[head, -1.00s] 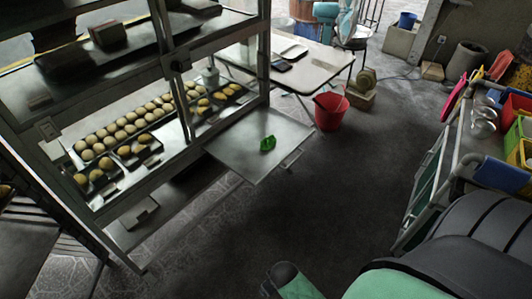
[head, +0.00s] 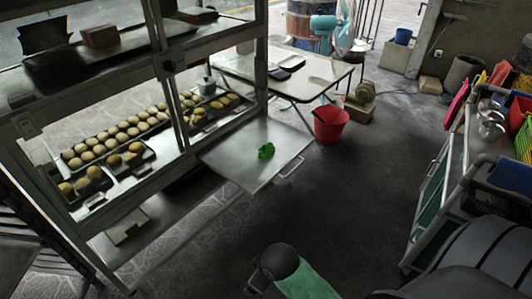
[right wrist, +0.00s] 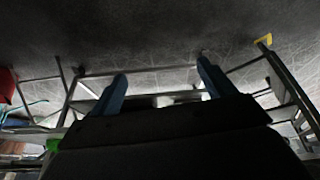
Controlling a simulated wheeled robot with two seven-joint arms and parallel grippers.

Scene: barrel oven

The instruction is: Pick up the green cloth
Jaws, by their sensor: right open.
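The green cloth (head: 266,151) lies crumpled on a bare metal pull-out shelf (head: 240,170) at the front of the glass-sided rack. A bit of green, likely the cloth, also shows at the lower left of the right wrist view (right wrist: 53,145). My right gripper (right wrist: 160,70) is open, its two blue fingers wide apart with nothing between them. The cloth is off to its side, not between the fingers. Part of my arm shows at the bottom of the head view, below the shelf. My left gripper is not in view.
The rack (head: 180,110) holds trays of buns (head: 115,135) left of the shelf. A red bucket (head: 330,123) stands on the floor behind it, by a folding table (head: 315,72). A cart (head: 430,195) with bins is at the right. The middle floor is clear.

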